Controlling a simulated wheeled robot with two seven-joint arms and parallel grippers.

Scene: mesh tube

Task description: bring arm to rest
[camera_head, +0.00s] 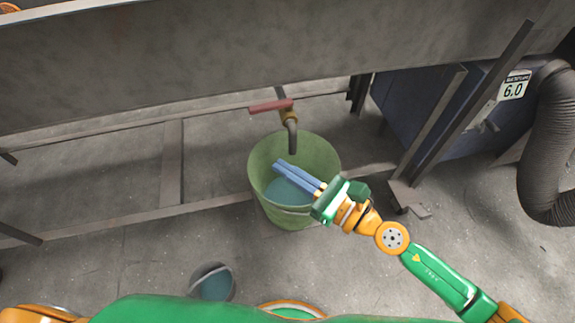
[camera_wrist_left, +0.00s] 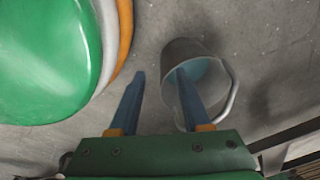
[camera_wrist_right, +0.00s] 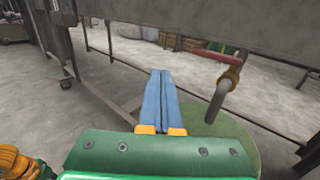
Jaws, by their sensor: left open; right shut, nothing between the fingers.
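My right gripper (camera_head: 279,168) is shut and empty. In the head view its blue fingers overlap the green bucket (camera_head: 325,150); the right wrist view shows the fingers (camera_wrist_right: 160,72) together, with the bucket (camera_wrist_right: 238,145) lower right. My left gripper (camera_wrist_left: 160,72) is open and shows only in its own wrist view.
A tap with a red handle (camera_head: 270,106) hangs over the bucket from a large grey tank (camera_head: 200,50). Metal frame bars run beneath the tank. A dark blue cabinet (camera_head: 400,100) and a ribbed hose (camera_head: 548,140) are at the right. The floor at the lower right is clear.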

